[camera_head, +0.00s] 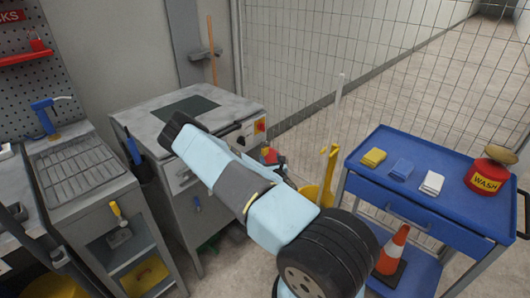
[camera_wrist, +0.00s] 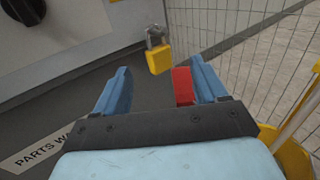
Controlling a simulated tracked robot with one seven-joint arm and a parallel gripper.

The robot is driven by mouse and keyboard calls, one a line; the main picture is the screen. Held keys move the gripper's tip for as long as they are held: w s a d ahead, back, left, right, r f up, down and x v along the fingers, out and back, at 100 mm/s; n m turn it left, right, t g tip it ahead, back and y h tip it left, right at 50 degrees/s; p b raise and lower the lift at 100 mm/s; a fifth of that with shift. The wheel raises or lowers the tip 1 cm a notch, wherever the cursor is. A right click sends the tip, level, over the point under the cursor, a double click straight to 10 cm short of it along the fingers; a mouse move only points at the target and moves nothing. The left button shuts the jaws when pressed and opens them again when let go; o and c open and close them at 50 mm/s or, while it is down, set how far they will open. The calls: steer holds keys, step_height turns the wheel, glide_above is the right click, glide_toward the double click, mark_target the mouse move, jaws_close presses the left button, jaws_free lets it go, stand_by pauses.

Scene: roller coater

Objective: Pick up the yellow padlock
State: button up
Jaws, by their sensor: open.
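The yellow padlock (camera_wrist: 158,58) hangs upright by its grey shackle near the top middle of the wrist view, in front of the grey machine side. My gripper (camera_wrist: 160,74) is open, with one blue finger at the left and one at the right. The padlock shows beyond and between the fingertips, and neither finger appears to touch it. A red block (camera_wrist: 183,87) shows just left of the right finger; I cannot tell whether it touches the finger. In the head view my forearm hides most of the gripper, and I cannot make out the padlock clearly.
A wire fence (camera_head: 330,60) runs behind. A blue cart (camera_head: 440,195) with sponges stands right, an orange cone (camera_head: 393,250) on its lower shelf.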

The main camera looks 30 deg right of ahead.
mark_target(266, 150)
steer(key=shift+a+r+x, duration=0.1)
steer(key=shift+x, duration=1.55)
steer(key=shift+a+r+x, duration=0.1)
steer(key=shift+x, duration=1.55)
steer(key=c, duration=1.1)
steer(key=shift+c, duration=0.2)
